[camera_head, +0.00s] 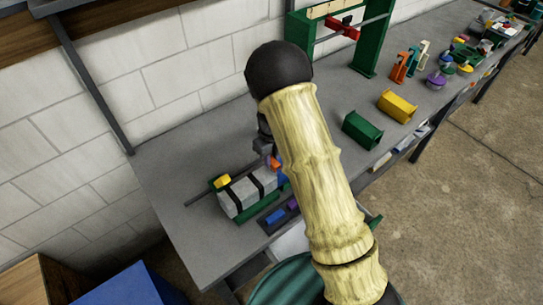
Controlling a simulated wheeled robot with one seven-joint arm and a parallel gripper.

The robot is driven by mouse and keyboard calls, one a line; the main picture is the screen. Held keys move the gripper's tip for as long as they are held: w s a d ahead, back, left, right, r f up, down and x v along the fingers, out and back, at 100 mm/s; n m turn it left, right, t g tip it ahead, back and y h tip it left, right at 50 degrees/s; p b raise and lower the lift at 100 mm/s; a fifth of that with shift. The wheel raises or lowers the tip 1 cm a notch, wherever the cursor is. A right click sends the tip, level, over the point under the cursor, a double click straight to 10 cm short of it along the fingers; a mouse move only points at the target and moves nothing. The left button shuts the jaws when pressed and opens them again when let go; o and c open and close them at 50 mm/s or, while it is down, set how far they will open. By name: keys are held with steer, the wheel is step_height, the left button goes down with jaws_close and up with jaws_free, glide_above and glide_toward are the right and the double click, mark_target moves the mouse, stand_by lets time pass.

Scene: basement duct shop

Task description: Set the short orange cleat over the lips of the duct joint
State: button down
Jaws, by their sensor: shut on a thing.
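The grey duct (243,196), crossed by dark bands, lies in a green cradle (262,211) on the bench. I cannot tell which band marks the joint lips. My gripper (269,155) is above the duct's far right part, largely hidden behind my arm. It is shut on the short orange cleat (274,163), of which only a small orange patch shows. Whether the cleat touches the duct I cannot tell. A yellow piece (222,181) sits at the duct's left end, and a blue piece (282,178) shows beside my arm at its right end.
A dark tray (266,224) in front of the duct holds a blue cleat (275,216) and a purple cleat (292,203). Green (361,130) and yellow (397,106) blocks stand right of my arm. A green frame (372,45) stands behind. The bench's left end is bare.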

mark_target(272, 160)
steer(key=shift+f, duration=0.2)
steer(key=shift+f+b, duration=0.3)
steer(key=shift+f, duration=0.35)
steer(key=c, duration=1.2)
jaws_free()
steer(key=shift+c, duration=0.2)
steer(key=shift+r, duration=0.15)
step_height(272, 160, up, 13)
steer(key=b, duration=0.2)
